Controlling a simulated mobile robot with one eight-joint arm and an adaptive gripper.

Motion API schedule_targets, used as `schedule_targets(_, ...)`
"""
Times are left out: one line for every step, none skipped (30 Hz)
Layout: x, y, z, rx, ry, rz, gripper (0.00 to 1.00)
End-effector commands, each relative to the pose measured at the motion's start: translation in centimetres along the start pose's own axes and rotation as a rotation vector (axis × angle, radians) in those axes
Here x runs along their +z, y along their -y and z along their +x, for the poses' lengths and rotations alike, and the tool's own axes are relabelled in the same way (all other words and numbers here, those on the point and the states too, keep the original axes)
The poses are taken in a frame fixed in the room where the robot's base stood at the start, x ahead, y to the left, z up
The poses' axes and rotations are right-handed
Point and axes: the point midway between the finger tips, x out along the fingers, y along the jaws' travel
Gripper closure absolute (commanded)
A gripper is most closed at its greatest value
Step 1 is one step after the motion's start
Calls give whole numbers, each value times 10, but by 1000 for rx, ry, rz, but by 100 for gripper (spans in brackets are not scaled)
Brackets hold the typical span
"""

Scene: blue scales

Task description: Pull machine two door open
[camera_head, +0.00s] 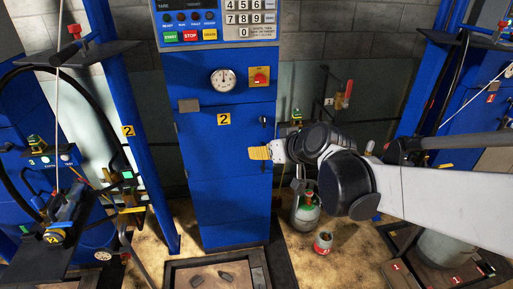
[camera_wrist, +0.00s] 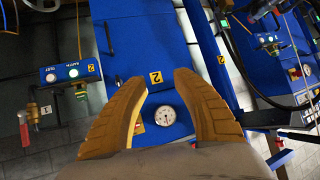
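Machine two (camera_head: 222,180) is a tall blue cabinet at the middle of the head view, with a yellow "2" label (camera_head: 223,119). Its door looks shut. A dark handle (camera_wrist: 109,38) is off to the left.
A gauge (camera_head: 222,79) and red-yellow switch (camera_head: 259,76) sit above the door. A blue post (camera_head: 131,125) stands left. A low platform (camera_head: 200,275) lies in front.

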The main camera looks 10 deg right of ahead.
Motion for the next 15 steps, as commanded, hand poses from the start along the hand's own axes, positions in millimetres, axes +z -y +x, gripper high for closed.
schedule_targets(-7,-8,25,-13,-40,-9,66)
schedule_targets(-11,-12,38,-21,-66,-16,66)
schedule_targets(-17,-19,55,-29,-102,-24,66)
schedule_targets(-20,-24,68,-33,-129,-31,66)
schedule_targets(-23,-30,81,-37,-156,-37,66)
schedule_targets(-25,-37,97,-39,-191,-43,66)
schedule_targets(-26,-43,110,-39,-217,-49,66)
schedule_targets(-26,-50,122,-39,-244,-54,66)
schedule_targets(-25,-58,138,-36,-278,-59,66)
schedule_targets(-23,-65,150,-31,-304,-63,66)
schedule_targets(-20,-72,162,-27,-328,-67,66)
schedule_targets(-16,-82,177,-17,-361,-70,66)
schedule_targets(-11,-89,188,-10,-384,-73,66)
schedule_targets(-5,-97,199,0,-408,-75,66)
schedule_targets(3,-107,213,12,-437,-77,66)
